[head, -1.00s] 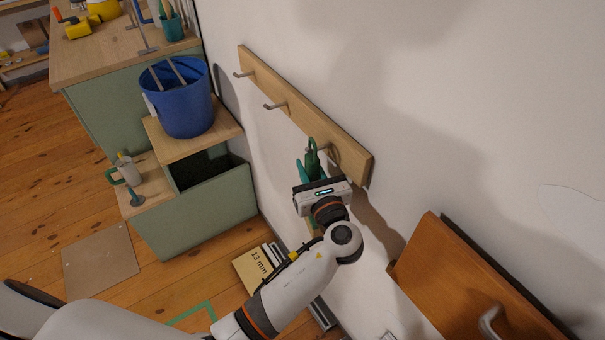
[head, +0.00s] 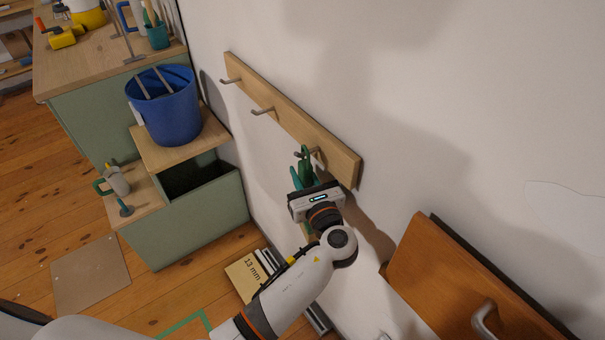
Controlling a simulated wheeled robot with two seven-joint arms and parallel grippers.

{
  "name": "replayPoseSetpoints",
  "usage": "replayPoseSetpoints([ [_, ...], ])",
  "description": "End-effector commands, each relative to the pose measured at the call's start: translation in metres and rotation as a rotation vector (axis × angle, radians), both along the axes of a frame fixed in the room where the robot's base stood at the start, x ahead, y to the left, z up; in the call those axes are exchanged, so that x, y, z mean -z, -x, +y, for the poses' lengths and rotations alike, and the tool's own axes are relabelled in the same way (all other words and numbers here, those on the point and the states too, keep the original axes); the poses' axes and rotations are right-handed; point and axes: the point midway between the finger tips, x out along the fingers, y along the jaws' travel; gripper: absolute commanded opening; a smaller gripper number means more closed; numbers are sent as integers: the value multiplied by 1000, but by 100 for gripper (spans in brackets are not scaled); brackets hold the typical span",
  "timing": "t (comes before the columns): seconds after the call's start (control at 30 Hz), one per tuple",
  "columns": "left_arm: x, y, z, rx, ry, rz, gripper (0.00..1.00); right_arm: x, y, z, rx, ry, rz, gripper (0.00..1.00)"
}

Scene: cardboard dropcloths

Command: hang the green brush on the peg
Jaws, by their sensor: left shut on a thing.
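The green brush (head: 306,164) shows its green upper end above my left gripper (head: 303,184), which is shut on it. The rest of the brush is hidden behind the gripper. The wooden peg rail (head: 287,115) runs along the white wall with metal pegs. The nearest peg (head: 314,152) is right beside the brush's top end. I cannot tell whether the brush is on this peg or only next to it. The two farther pegs, the middle one (head: 263,111) and the far one (head: 231,80), are bare. My right gripper is not in view.
A blue bucket (head: 170,118) stands on a stepped green and wood unit at left. A workbench (head: 95,70) with tools is behind it. A brown wooden panel with a metal handle (head: 440,275) is at lower right. A box marked 13 mm (head: 246,275) lies below my arm.

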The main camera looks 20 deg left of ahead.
Motion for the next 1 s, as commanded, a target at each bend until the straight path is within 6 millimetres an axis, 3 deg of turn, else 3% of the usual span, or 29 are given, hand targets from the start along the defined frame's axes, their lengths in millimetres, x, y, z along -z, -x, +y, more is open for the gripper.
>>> replayPoseSetpoints([
  [0.07, 0, 0, 0, 0, -1, -1, 0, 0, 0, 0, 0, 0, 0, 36],
  [0.1, 0, 0, 0, 0, -1, -1, 30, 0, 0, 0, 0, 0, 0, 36],
  [0.23, 0, 0, 0, 0, -1, -1, 49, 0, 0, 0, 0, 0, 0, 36],
  [0.63, 2, 9, -7, 1, 2, 2, 49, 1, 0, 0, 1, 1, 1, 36],
  [1.0, 2, 68, -52, 1, 2, 2, 49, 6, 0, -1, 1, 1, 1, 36],
])
